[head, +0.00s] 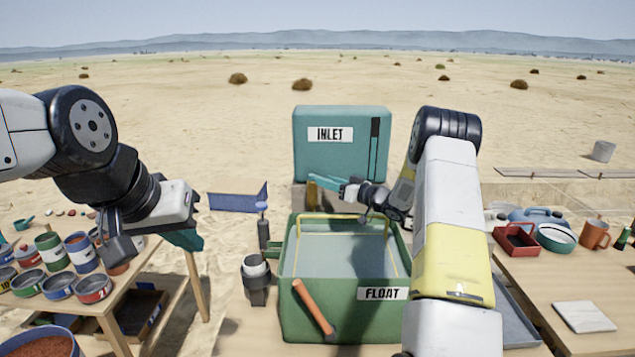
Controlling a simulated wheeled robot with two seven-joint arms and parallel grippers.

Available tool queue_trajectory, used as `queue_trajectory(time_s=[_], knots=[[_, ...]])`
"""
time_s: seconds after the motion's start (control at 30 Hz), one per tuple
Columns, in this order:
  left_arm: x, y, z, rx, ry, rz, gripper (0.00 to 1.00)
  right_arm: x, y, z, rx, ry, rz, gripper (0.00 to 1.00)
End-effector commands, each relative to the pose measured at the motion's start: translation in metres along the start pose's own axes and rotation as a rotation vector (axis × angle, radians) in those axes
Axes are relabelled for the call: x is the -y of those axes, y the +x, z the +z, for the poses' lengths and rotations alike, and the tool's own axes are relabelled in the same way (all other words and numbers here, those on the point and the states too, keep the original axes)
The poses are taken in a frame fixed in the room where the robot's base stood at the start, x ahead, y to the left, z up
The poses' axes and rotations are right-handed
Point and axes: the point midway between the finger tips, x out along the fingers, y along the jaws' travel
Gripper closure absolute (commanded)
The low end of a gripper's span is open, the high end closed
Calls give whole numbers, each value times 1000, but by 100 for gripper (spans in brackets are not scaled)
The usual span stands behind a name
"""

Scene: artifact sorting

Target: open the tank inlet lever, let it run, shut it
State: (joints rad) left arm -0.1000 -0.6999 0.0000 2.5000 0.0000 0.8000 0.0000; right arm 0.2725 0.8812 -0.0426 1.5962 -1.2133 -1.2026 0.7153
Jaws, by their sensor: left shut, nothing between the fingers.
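The teal tank labelled INLET (345,155) stands behind the green basin labelled FLOAT (340,325). A dark vertical strip (374,150) is on the tank's right front. My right gripper (322,181), with teal fingers, points left just below the tank's front, close to a small brass-coloured part (312,196). I cannot tell whether it touches that part or how far its fingers are apart. No inlet lever can be made out clearly. My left gripper (188,240) is shut and empty, over the right edge of the left table. An orange handle (313,306) slants across the basin's front.
Paint-like cans (80,250) crowd the left table. A dark cup-like holder (257,285) stands left of the basin. The right table holds a red tray (515,240), a teal bowl (557,238) and an orange mug (594,235). A yellow frame (330,217) spans the basin.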

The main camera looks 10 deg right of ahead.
Motion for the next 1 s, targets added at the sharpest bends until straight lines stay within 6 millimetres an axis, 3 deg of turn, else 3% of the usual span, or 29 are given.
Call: queue_trajectory(time_s=[0.1,0.3,0.67,0.87,1.0], knots=[[0,0,0,0,0,0,100,-1,-24,0,1,1,3,62],[0,0,0,0,0,0,100,-1,-52,0,1,1,2,62],[0,0,0,0,0,0,100,0,-60,0,1,0,1,62],[0,0,0,0,0,0,100,5,-61,-4,5,-68,13,97],[0,0,0,0,0,0,100,22,-68,-16,28,-295,52,100]])
